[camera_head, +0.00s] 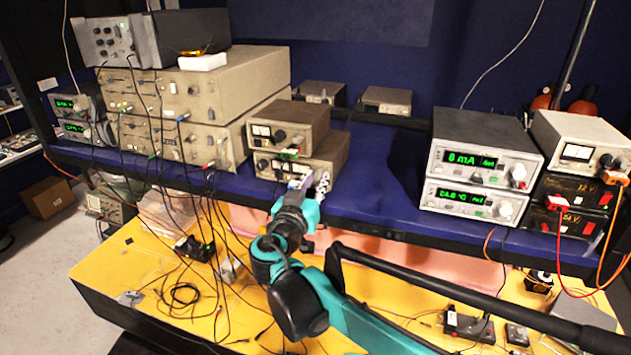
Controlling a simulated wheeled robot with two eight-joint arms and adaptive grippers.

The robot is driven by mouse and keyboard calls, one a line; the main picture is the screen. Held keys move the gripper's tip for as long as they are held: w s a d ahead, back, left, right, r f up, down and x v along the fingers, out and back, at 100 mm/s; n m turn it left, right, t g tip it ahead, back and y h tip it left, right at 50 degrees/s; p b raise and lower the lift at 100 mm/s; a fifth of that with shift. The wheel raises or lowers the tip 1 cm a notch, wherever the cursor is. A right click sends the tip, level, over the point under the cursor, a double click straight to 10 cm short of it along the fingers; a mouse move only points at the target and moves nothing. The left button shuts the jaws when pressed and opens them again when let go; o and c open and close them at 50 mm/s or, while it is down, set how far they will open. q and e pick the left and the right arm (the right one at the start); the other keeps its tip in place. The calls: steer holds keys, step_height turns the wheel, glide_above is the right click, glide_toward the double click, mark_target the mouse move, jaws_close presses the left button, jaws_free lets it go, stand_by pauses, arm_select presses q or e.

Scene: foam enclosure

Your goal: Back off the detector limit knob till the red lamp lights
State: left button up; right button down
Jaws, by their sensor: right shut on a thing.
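My right gripper (318,183) is at the shelf's front edge, against the right part of the front of the lower small beige meter box (330,162). It is shut on a knob there, which the fingers hide. A similar small beige meter box (300,118) sits on top, with a meter on the left of its front and dark knobs to the right. I cannot make out a lit red lamp on either box, and part of the lower front is covered by my gripper. My left gripper is not in view.
Large beige instruments (228,85) with cables hanging from them stand left on the blue shelf (375,200). Power supplies with green displays (480,150) stand right. A black rail (450,290) crosses in front. The yellow bench (130,262) below holds loose wires.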

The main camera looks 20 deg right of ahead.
steer(key=shift+n, duration=0.3)
steer(key=n+b, duration=0.1)
steer(key=n, duration=0.2)
steer(key=shift+n+b, duration=0.55)
steer(key=shift+n, duration=1.45)
steer(key=c, duration=1.3)
jaws_free()
steer(key=shift+c, duration=0.2)
steer(key=shift+a, duration=0.1)
steer(key=v, duration=0.8)
